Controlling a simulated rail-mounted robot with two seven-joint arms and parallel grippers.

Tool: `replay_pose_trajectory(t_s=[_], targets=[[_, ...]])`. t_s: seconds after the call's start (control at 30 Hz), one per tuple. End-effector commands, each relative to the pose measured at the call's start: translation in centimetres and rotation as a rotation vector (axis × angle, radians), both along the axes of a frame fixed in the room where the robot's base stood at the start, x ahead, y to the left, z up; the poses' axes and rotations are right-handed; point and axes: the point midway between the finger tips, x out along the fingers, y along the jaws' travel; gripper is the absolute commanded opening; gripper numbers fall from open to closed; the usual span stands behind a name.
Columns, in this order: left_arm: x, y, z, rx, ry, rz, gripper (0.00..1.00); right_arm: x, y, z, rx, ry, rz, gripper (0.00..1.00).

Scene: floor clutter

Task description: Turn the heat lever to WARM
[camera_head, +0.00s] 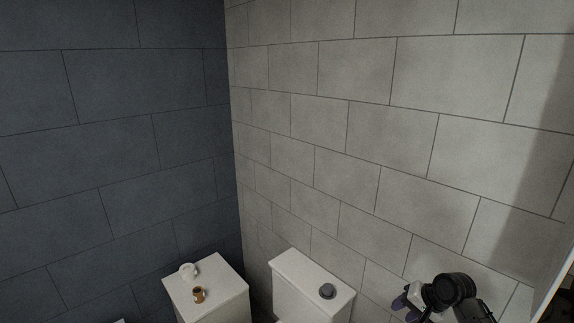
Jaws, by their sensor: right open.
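No heat lever or WARM marking can be made out in the head view. My right gripper (405,304) is at the lower right, partly cut off by the bottom edge, with a black wrist joint behind it. Dark purple parts at its tip stand in front of the light wall. It is open, and I see nothing between its fingers. It is to the right of the white toilet tank. My left gripper is not in view.
A white toilet tank (301,279) has a round grey button (327,291). Dark and light tiled walls meet behind. A pale edge stands at far right.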

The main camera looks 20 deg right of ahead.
Motion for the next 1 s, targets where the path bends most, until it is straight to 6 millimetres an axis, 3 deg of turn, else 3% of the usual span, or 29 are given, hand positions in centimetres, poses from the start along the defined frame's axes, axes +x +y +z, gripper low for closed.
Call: replay_pose_trajectory(t_s=[0.1, 0.3, 0.67, 0.87, 1.0], targets=[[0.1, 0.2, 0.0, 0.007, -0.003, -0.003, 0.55, -0.6, -3.3, -1.2, -0.238, 0.013, 0.065, 0.43], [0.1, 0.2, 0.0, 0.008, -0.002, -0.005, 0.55, -1.5, -8.2, -1.5, -0.622, 0.076, 0.201, 0.43], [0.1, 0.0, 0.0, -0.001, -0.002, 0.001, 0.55, -4.1, -15.9, 1.4, -1.197, 0.356, 0.436, 0.43], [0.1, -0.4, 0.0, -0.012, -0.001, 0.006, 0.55, -5.8, -8.6, -4.7, -1.175, 0.3, 0.578, 0.43], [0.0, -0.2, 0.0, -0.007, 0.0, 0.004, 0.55, -8.5, -2.9, -8.9, -1.137, 0.25, 0.677, 0.43]])
